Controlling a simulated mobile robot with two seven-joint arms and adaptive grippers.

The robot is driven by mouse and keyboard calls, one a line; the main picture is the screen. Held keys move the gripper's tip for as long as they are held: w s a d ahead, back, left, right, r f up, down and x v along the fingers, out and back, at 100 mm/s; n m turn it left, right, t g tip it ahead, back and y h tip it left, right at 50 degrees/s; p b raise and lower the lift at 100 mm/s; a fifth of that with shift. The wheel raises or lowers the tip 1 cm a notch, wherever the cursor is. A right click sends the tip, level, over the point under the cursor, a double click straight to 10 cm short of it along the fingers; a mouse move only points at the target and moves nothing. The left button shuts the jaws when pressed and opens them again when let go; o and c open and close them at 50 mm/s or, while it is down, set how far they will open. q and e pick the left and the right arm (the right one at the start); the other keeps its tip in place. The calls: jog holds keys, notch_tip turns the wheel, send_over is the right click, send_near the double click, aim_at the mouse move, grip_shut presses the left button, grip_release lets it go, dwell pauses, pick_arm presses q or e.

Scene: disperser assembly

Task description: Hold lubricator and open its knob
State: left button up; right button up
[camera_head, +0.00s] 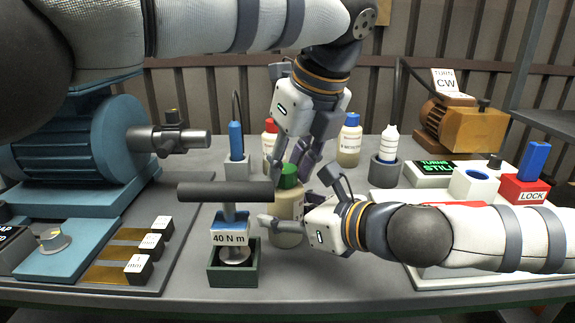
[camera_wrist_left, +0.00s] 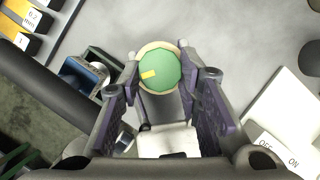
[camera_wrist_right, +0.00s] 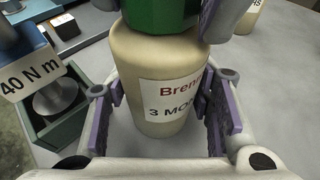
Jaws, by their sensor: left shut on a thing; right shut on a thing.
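The lubricator is a cream bottle (camera_head: 287,208) with a green knob (camera_head: 289,177) on top, standing upright on the table. My left gripper (camera_head: 290,163) comes down from above and is shut on the green knob. In the left wrist view the knob (camera_wrist_left: 165,75) sits between its fingers, with a yellow mark on its left side. My right gripper (camera_head: 292,203) reaches in from the right and is shut on the bottle body. In the right wrist view the body (camera_wrist_right: 135,65) stands between the purple finger pads, its printed label partly hidden by the right finger.
A torque tool marked 40 N m (camera_head: 230,233) stands in a green holder (camera_head: 234,277) close left of the lubricator. Bottles with red (camera_head: 270,125) and blue (camera_head: 351,119) caps stand behind. A white box with a red LOCK block (camera_head: 525,190) lies right.

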pick_arm(q)
jog(key=shift+w+n+g+y, duration=0.15)
jog(key=shift+n+g+y, duration=0.3)
jog(key=shift+n, duration=1.45)
jog(key=o, duration=1.1)
jog(key=shift+o, duration=0.2)
